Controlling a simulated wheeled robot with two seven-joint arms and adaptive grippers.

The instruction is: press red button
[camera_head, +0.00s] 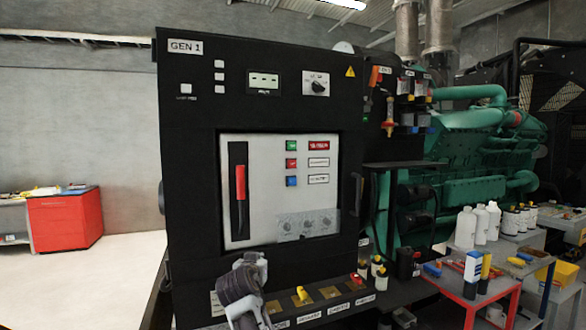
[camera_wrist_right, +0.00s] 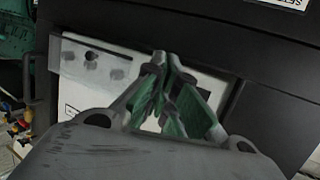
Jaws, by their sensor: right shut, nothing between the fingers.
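A small red button (camera_head: 291,162) sits on the light grey panel (camera_head: 265,215) of the black GEN 1 cabinet (camera_head: 190,150). It lies between a green button (camera_head: 291,145) above and a blue button (camera_head: 291,181) below. My right gripper (camera_head: 252,262) is in front of the cabinet, below and left of the red button and apart from it. In the right wrist view its fingers (camera_wrist_right: 172,75) are together and empty, with the grey panel (camera_wrist_right: 78,65) behind them. The red button cannot be made out there. My left gripper is not in view.
A red-handled lever (camera_head: 240,182) is left of the buttons, and a clear plate with knobs (camera_head: 307,224) is below them. A ledge with yellow and red knobs (camera_head: 300,297) juts out at the bottom. A cluttered red table (camera_head: 470,298) stands at right.

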